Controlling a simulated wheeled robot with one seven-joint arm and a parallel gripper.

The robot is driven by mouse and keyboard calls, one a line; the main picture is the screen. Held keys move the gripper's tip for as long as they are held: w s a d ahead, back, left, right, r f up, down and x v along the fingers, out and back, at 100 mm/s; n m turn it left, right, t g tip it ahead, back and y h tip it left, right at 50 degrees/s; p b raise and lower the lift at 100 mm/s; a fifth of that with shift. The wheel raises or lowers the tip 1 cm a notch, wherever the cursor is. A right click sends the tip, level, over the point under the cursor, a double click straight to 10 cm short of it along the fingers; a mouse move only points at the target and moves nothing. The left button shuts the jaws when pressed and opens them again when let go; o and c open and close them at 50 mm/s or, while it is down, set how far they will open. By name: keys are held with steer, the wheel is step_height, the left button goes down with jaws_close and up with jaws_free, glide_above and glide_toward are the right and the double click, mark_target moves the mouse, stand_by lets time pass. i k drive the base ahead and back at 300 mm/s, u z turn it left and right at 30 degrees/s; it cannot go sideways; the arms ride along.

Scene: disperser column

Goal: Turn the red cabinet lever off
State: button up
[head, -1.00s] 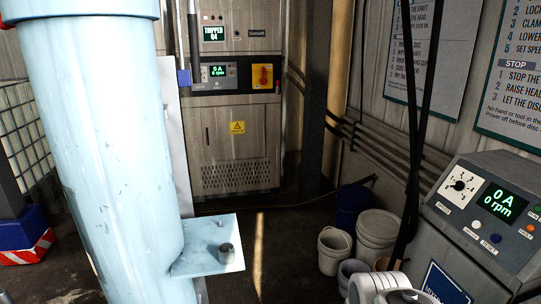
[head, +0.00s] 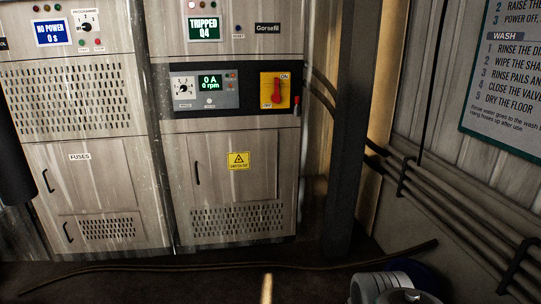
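The red lever (head: 277,91) sits on a yellow plate on the right-hand grey cabinet (head: 225,150) in the head view. It stands about upright, with an ON mark at its upper right and a mark at its lower left that looks like OFF. A black control strip around it holds a dial and a display reading 0 A, 0 rpm. A display above reads TRIPPED Q4. A white-grey part of my arm shows at the bottom right, well below and apart from the lever. My gripper's fingers are not in view.
A second cabinet (head: 85,130) adjoins on the left. A dark post (head: 350,130) stands right of the cabinets, near wall pipes (head: 440,195). A cable (head: 200,267) lies across the floor in front. A blue bucket shows partly behind my arm.

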mark_target(276, 97)
steer(key=u, duration=0.3)
steer(key=i, duration=2.5)
steer(key=u, duration=0.35)
